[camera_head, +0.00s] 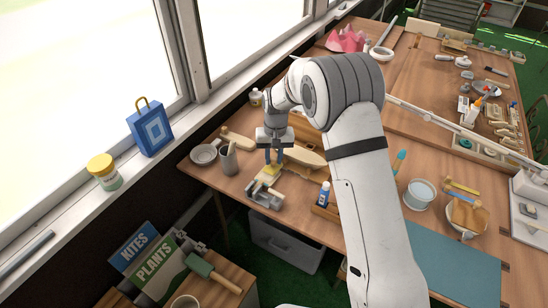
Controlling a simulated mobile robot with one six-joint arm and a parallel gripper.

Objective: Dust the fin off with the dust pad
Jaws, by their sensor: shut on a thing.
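My gripper (274,161) points down over the left part of the workbench, its blue-grey fingers close together. A small yellow piece, which looks like the dust pad (272,170), is between and just under the fingertips. Directly below it is a pale, wood-coloured piece (262,182), which looks like the fin, set at a small grey vise (264,198). The pad is at or very near the upper part of this piece; I cannot tell whether they touch. The gripper and pad hide some of it.
A pale wooden paddle-shaped piece (306,157) lies right behind the gripper. A blue bottle (324,194) stands to the right, grey dishes (204,154) and a grey cup (228,160) to the left. The window wall runs close on the left. A white tub (419,194) stands further right.

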